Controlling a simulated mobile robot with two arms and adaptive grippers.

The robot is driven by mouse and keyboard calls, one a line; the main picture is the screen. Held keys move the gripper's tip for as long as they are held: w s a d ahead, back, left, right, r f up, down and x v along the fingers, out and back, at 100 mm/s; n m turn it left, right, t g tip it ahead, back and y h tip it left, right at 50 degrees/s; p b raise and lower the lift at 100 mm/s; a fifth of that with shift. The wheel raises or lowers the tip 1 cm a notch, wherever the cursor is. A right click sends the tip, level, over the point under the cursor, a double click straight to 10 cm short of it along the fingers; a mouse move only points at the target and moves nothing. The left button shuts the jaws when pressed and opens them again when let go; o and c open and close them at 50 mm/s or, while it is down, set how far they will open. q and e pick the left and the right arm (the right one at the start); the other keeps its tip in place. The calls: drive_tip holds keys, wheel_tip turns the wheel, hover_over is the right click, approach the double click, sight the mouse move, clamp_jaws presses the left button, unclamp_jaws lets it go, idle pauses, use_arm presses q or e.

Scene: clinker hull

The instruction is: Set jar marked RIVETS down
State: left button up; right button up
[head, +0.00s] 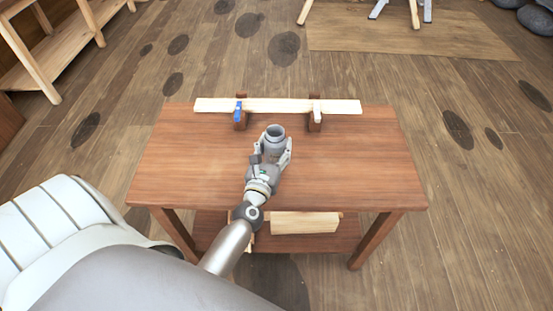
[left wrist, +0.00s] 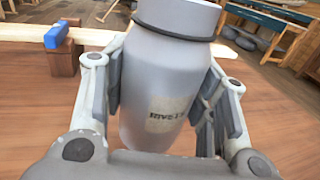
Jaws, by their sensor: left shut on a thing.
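The grey jar (head: 273,136) is over the middle of the wooden table (head: 180,165), behind it the plank. My left gripper (head: 272,152) is shut on the jar, with a finger on each side. I cannot tell whether the jar's base touches the tabletop. My right gripper is not in view.
A pale plank (head: 275,106) lies across two brown blocks at the table's back edge, with a blue clamp (head: 238,108) and a white one (head: 317,112). The tabletop is clear to the left and right. A lower shelf holds pale wood (head: 303,222).

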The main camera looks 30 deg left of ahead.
sight(276, 154)
use_arm(q)
drive_tip(key=shift+w+f, duration=0.25)
drive_tip(key=shift+f, duration=0.1)
drive_tip(key=f+b, duration=0.3)
drive_tip(key=shift+w+a+f+b, duration=0.1)
drive_tip(key=shift+w+f+b, duration=0.2)
drive_tip(key=shift+f, duration=0.05)
drive_tip(key=shift+r, duration=0.15)
drive_tip(key=o, duration=0.6)
drive_tip(key=shift+f, duration=0.25)
drive_tip(key=o, duration=0.5)
drive_tip(key=shift+s, duration=0.1)
drive_tip(key=shift+r, duration=0.1)
